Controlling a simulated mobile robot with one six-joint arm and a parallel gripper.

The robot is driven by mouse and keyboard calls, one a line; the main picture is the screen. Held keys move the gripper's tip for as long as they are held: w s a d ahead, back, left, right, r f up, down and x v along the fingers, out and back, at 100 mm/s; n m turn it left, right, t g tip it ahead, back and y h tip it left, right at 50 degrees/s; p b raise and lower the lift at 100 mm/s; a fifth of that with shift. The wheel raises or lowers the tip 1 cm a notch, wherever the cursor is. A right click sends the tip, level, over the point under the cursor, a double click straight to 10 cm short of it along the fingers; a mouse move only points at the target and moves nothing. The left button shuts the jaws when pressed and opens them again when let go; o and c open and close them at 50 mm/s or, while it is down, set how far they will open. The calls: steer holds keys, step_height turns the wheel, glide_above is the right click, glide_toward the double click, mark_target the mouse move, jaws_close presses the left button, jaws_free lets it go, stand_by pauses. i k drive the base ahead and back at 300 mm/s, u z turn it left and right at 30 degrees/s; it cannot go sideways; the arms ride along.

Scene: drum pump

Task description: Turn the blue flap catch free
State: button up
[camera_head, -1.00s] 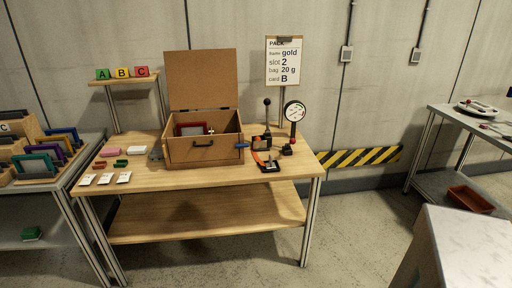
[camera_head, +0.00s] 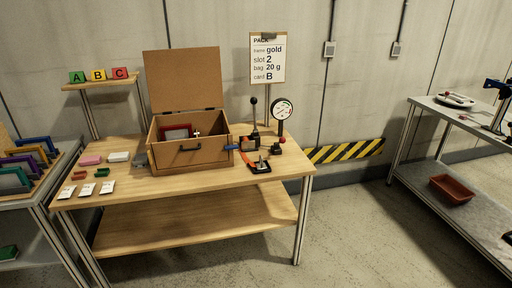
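The blue flap catch (camera_head: 232,147) is a small blue lever at the right end of the wooden box's front. It points out to the right, roughly level. The box (camera_head: 190,158) stands on the wooden workbench with its lid (camera_head: 184,80) raised at the back. Its front flap (camera_head: 178,158), with a dark handle, is upright. A red-framed piece (camera_head: 176,133) shows inside. My gripper is not in view, and nothing visibly touches the catch.
Right of the box stand a black-and-orange tool (camera_head: 259,165) and a dial gauge (camera_head: 282,108). Small blocks and white cards (camera_head: 92,188) lie to the left. A grey table (camera_head: 440,108) stands at right, with a blue-and-black object (camera_head: 497,118). The floor between is open.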

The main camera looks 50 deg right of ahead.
mark_target(231, 146)
steer(key=z, duration=0.8)
steer(key=k, duration=1.25)
steer(key=z, duration=0.3)
steer(key=i, duration=1)
steer(key=z, duration=0.05)
